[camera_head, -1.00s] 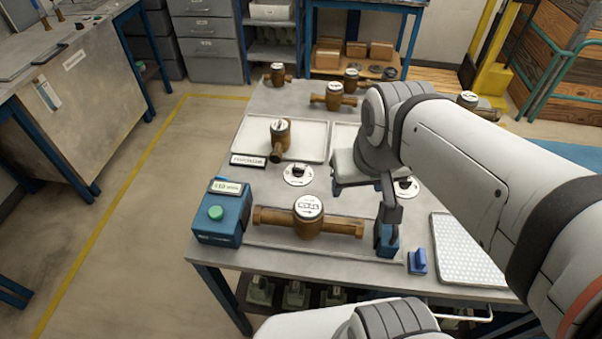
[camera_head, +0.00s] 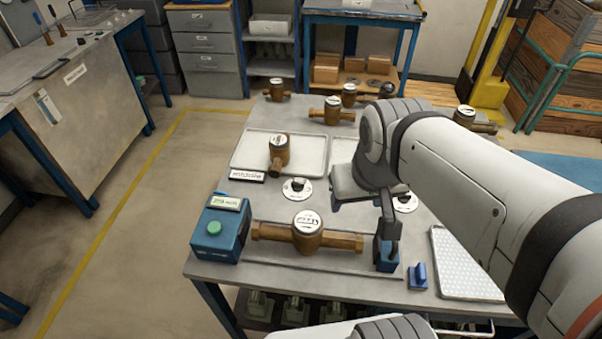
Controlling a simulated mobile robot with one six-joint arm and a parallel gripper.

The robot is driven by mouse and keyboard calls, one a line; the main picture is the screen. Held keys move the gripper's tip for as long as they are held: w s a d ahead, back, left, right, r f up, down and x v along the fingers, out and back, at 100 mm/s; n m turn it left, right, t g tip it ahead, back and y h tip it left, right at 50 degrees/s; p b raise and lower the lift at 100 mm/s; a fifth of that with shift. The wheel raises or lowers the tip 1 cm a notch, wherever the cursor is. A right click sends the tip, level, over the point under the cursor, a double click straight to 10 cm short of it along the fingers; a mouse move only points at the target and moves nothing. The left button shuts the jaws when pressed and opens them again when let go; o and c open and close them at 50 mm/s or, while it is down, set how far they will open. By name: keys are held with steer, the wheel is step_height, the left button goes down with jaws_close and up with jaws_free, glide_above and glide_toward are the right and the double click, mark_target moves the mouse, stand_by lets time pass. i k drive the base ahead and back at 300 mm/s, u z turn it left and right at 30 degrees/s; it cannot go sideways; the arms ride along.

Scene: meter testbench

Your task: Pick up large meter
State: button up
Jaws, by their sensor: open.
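Several brass meters with white round dials stand on the grey table. The longest-looking one (camera_head: 307,237) lies across the front of the table, between a blue box with a green button (camera_head: 220,228) and a blue end block (camera_head: 385,256). A shorter meter (camera_head: 279,153) sits in the left white tray (camera_head: 310,153). Other meters stand at the back, among them one (camera_head: 332,110) and another (camera_head: 277,89). My gripper (camera_head: 362,206) points down above the table, right of and behind the front meter, open and apparently empty. My arm hides part of the right tray.
Two round white discs lie mid-table, one at left (camera_head: 296,189) and one partly behind my gripper (camera_head: 404,202). A small blue piece (camera_head: 417,276) and a white dotted mat (camera_head: 465,265) lie front right. Open floor lies left of the table.

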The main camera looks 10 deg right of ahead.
mark_target(306, 233)
steer(key=u, duration=0.1)
steer(key=k, duration=0.6)
steer(key=u, duration=1.6)
steer(key=k, duration=1.3)
steer(key=z, duration=0.4)
steer(key=i, duration=1)
steer(key=z, duration=0.1)
